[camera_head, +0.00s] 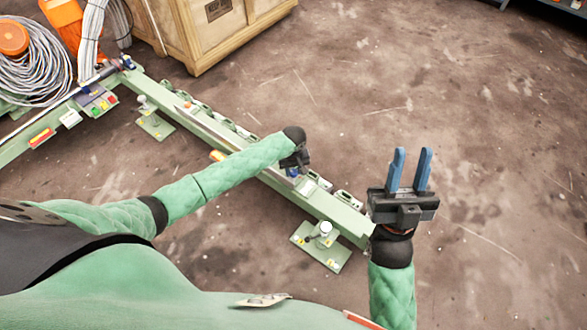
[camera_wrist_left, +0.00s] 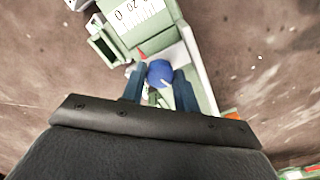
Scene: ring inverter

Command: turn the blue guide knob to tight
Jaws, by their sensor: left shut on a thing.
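The blue guide knob (camera_wrist_left: 160,73) sits between the two blue fingers of my left gripper (camera_wrist_left: 157,86) in the left wrist view. The fingers are shut on it, one on each side. A pale pointer stripe shows on the knob, and a small red mark lies just beyond it. In the head view my left gripper (camera_head: 294,170) is over the green rail, and its hand hides most of the knob. My right gripper (camera_head: 409,170) is raised to the right of the rail, its two blue fingers apart and empty.
The green rail (camera_head: 330,208) runs diagonally across the floor on feet with levelling bolts (camera_head: 325,230). A white numbered label (camera_wrist_left: 138,14) is beyond the knob. A wooden crate (camera_head: 210,35) and a grey cable coil (camera_head: 35,65) stand at the back left. The floor at right is clear.

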